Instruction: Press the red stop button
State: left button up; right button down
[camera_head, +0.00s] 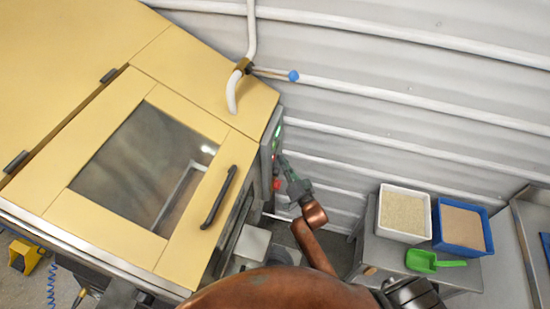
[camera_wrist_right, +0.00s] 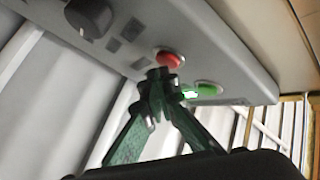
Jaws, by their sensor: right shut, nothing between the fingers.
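The control panel (camera_wrist_right: 200,40) is grey and fixed to the side of the yellow machine. In the right wrist view a round red button (camera_wrist_right: 168,58) sits on it, next to a green button (camera_wrist_right: 208,88). My right gripper (camera_wrist_right: 163,78) is shut and empty. Its fingertips overlap the lower edge of the red button in that view; I cannot tell whether they touch it. In the head view the right gripper (camera_head: 281,157) is at the panel, near a green light (camera_head: 278,131). A red knob-like part (camera_head: 276,184) shows lower on the panel. My left gripper is not in view.
A black knob (camera_wrist_right: 90,18) stands out from the panel. The yellow machine (camera_head: 110,90) has a windowed door with a black handle (camera_head: 218,197). At right, a white tray (camera_head: 381,212), a blue tray (camera_head: 438,241) and a green scoop (camera_head: 421,261) rest on a grey stand.

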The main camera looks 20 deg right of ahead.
jog(key=shift+w+a, duration=0.25)
jog(key=shift+a, duration=0.1)
dwell(0.7)
jog(key=shift+s+d, duration=0.1)
dwell(0.4)
jog(key=shift+s+d+p, duration=0.45)
jog(key=shift+d, duration=0.1)
jog(key=s+d+p, duration=0.1)
jog(key=d, duration=0.1)
jog(key=s+d, duration=0.2)
jog(key=shift+p, duration=0.35)
dwell(0.7)
